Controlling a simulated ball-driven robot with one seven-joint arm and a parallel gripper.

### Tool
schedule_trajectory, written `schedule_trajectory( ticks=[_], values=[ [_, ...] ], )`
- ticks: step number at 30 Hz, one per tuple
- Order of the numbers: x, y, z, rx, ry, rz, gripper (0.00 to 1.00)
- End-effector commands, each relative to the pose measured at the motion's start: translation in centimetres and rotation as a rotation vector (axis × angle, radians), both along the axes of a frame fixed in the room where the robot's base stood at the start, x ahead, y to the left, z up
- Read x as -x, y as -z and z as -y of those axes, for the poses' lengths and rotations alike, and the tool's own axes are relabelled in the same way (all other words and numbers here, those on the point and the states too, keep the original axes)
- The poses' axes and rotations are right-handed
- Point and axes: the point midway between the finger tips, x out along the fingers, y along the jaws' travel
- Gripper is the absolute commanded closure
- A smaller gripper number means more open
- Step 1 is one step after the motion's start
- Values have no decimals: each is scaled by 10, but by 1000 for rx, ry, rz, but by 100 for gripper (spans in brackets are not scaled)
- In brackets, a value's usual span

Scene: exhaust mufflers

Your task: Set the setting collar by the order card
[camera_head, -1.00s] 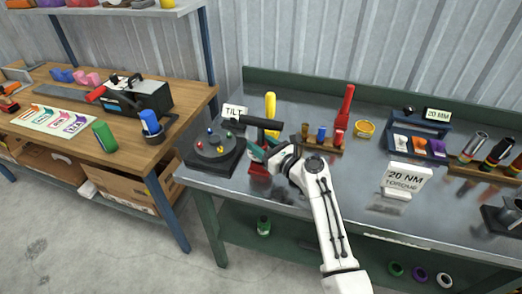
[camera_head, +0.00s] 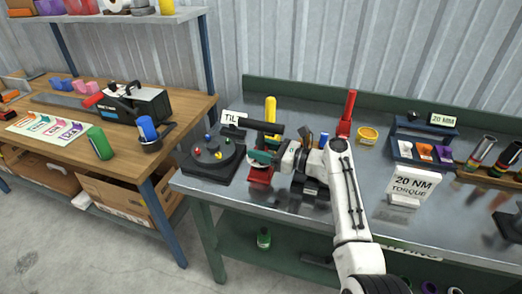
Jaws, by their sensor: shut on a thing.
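My gripper (camera_head: 262,157) has teal fingers and is at the left part of the green-framed metal bench. It is shut on a small part just above a red stand (camera_head: 260,175); the fingers hide most of that part, which seems to be the setting collar. A black cylinder with a thinner left end (camera_head: 258,126) lies level just above and behind the fingers. White cards read "20 NM TORQUE" (camera_head: 411,185), "20 MM" (camera_head: 443,120) and "TILT" (camera_head: 234,118). No scale marks on the collar can be read.
A dark round fixture with coloured knobs (camera_head: 213,153) stands left of my gripper. Behind it are a yellow upright handle (camera_head: 270,110) and a red one (camera_head: 347,113). A yellow ring (camera_head: 368,135) and a blue rack (camera_head: 423,143) are to the right. The bench front is mostly clear.

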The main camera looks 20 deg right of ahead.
Motion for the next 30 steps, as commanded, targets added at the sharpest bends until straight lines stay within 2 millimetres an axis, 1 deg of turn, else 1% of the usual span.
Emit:
schedule_trajectory(
  ticks=[6,7,13,26,30],
  values=[
    [0,1,0,0,1,-3,83],
    [0,1,0,0,1,-3,50],
    [0,1,0,0,1,-1,31],
    [0,0,0,1,8,-1,31],
    [1,-2,-1,0,55,-1,31]
  ],
)
